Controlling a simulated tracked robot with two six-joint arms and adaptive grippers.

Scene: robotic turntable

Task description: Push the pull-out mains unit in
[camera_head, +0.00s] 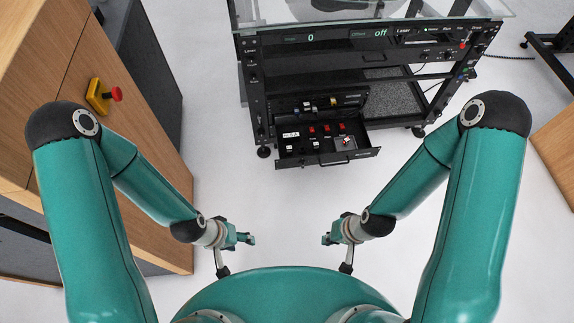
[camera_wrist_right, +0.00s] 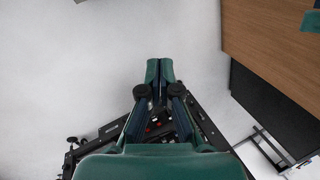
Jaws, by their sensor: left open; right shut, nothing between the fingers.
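The pull-out mains unit (camera_head: 326,147) is a black drawer with red switches and white parts, low in the black rack (camera_head: 256,95). It stands out from the rack front in the head view. In the right wrist view the unit (camera_wrist_right: 152,128) shows partly, behind the fingers. My left gripper (camera_head: 250,239) is open and empty, well below and left of the unit in the picture. My right gripper (camera_head: 327,239) is shut and empty, below the unit with clear floor between; its closed fingers (camera_wrist_right: 159,68) show in the wrist view.
A wooden cabinet (camera_head: 50,60) with a red button on a yellow box (camera_head: 100,95) stands at the left. The rack has a glass top (camera_head: 300,14) and stands on castors. Another wooden piece (camera_head: 556,150) is at the right edge. The pale floor before the rack is free.

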